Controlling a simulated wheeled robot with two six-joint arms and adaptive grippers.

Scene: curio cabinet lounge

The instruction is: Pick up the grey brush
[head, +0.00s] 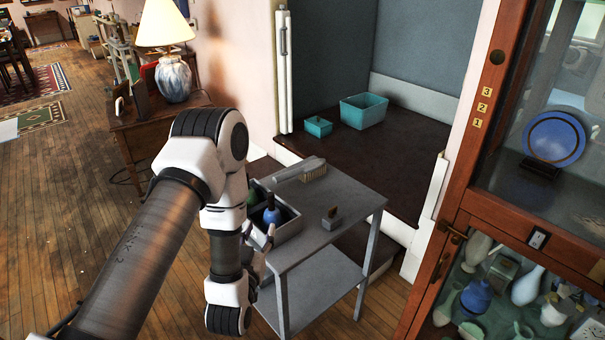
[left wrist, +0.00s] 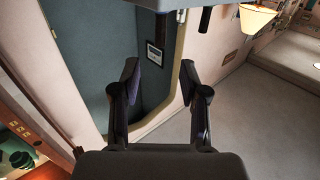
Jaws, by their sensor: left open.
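The grey brush (head: 300,170) lies near the back of the small grey cart's top (head: 345,195), with its pale bristles toward the right. My left gripper (head: 268,250) is low at the cart's left front side, partly hidden by my own wrist, and apart from the brush. In the left wrist view its two dark fingers (left wrist: 158,82) are spread with nothing between them. The brush cannot be made out in that view. My right gripper is not in view.
A grey open box (head: 290,226) with a blue bottle (head: 271,212) and a green item stands on the cart's left, near my arm. A small stamp-like object (head: 332,218) stands to its right. Teal boxes (head: 364,110) sit in the alcove. A glass cabinet (head: 470,200) stands at right.

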